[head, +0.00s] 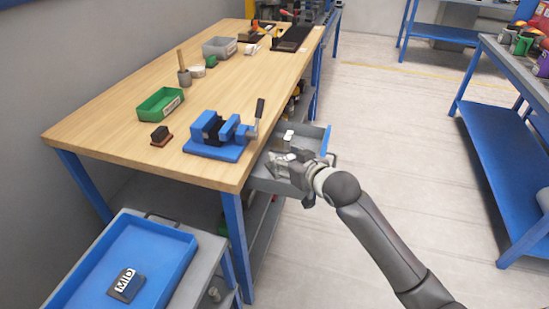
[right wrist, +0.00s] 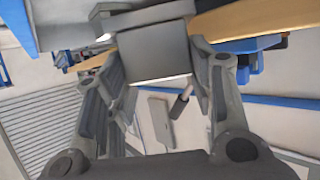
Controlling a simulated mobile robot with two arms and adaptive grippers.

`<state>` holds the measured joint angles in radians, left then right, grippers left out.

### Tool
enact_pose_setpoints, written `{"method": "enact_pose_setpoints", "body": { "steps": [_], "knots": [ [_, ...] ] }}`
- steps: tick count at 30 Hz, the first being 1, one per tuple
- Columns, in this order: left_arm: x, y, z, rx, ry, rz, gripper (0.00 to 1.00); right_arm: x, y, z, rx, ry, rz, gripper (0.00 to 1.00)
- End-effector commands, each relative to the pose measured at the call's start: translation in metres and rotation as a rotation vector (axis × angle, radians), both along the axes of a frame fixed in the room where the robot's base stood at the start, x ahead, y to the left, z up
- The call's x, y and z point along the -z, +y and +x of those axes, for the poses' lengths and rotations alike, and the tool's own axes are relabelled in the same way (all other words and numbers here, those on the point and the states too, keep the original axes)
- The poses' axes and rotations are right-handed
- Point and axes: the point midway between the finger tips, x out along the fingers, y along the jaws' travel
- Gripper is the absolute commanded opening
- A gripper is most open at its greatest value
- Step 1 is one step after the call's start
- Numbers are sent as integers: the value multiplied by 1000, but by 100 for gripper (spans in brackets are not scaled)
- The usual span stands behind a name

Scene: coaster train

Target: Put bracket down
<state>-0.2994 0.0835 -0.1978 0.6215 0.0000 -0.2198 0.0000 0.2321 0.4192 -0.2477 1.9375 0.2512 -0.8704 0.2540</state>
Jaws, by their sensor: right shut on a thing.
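My right gripper (head: 296,176) reaches over the open grey drawer (head: 262,184) under the workbench's right side. It is shut on a light grey piece, which I take to be the bracket (head: 280,158). In the right wrist view the bracket (right wrist: 155,52) is a boxy grey block between the two fingers (right wrist: 160,95). The gripper hides part of the bracket and of the drawer. I cannot tell whether the bracket touches the drawer floor. Another small pale part (head: 288,137) shows at the drawer's back. My left gripper is out of view.
The wooden workbench (head: 110,130) carries a blue vise (head: 222,140), a green bin (head: 160,104) and a small dark block (head: 160,135). A blue tray (head: 165,262) with a "MID" plate (head: 126,285) sits at lower left. Open floor (head: 400,150) lies right of the drawer.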

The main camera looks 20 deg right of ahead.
Motion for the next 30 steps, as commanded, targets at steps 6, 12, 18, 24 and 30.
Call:
{"method": "enact_pose_setpoints", "body": {
  "steps": [6,12,18,24,30],
  "knots": [
    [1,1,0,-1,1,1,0,12,6,29,-1,-6,1,10],
    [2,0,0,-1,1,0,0,17,7,38,0,-6,1,10],
    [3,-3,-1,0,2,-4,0,30,12,57,-1,-5,0,10],
    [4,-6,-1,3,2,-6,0,39,13,66,-1,-7,1,10],
    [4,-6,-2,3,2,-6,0,39,13,66,-2,-7,0,10]
  ]
}}
